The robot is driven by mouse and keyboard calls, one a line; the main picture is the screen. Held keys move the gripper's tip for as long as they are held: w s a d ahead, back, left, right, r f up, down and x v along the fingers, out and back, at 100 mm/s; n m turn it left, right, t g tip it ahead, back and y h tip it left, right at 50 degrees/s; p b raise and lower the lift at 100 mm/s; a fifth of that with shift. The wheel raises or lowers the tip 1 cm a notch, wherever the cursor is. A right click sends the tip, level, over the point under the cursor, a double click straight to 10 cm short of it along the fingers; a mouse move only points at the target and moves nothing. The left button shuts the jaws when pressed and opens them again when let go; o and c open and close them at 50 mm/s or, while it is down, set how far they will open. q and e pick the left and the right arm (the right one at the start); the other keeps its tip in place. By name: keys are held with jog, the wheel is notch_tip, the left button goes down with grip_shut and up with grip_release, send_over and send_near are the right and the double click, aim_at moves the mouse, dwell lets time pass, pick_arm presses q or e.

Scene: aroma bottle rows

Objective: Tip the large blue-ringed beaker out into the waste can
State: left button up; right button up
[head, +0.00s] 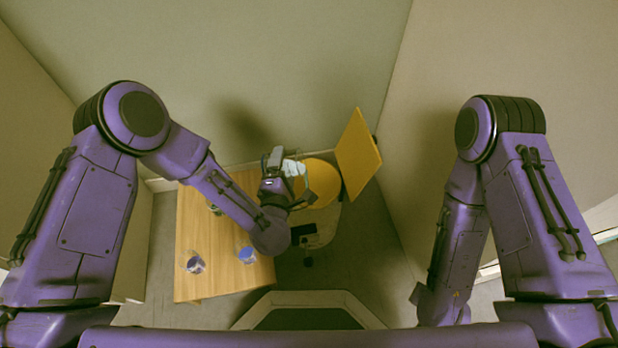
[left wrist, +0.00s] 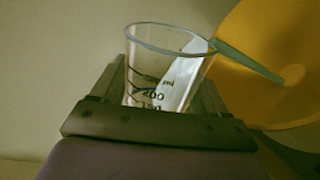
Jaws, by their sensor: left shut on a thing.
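My left gripper (head: 290,176) is shut on a clear beaker (left wrist: 165,75) with dark graduation marks and a bluish rim. The beaker stands between the fingers with its mouth away from the palm in the left wrist view. A pale shape shows through its wall, and a grey-green strip runs from its rim to the right. I cannot tell what it holds. The yellow round opening of what looks like the waste can (head: 322,190) lies just right of the gripper in the head view. It also shows in the left wrist view (left wrist: 275,50). My right gripper is not in view.
A wooden table (head: 205,285) stands at the left. On it are a clear vessel with dark purple contents (head: 195,264), a blue one (head: 247,255) and a partly hidden greenish item (head: 214,209). A yellow square panel (head: 358,155) stands up beside the can, near the wall.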

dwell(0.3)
pick_arm(q)
jog(key=shift+d+r+m+p, duration=0.3)
jog(key=shift+d+m+p, duration=0.15)
jog(key=shift+d+m, duration=0.15)
dwell(0.3)
jog(key=shift+d+f+m+y, duration=0.15)
jog(key=shift+f+m+y, duration=0.15)
jog(key=shift+m, duration=0.3)
jog(key=shift+d+r+m+p, duration=0.2)
jog(key=shift+d+m+p, duration=0.1)
jog(key=shift+m, duration=0.3)
jog(key=shift+f, duration=0.1)
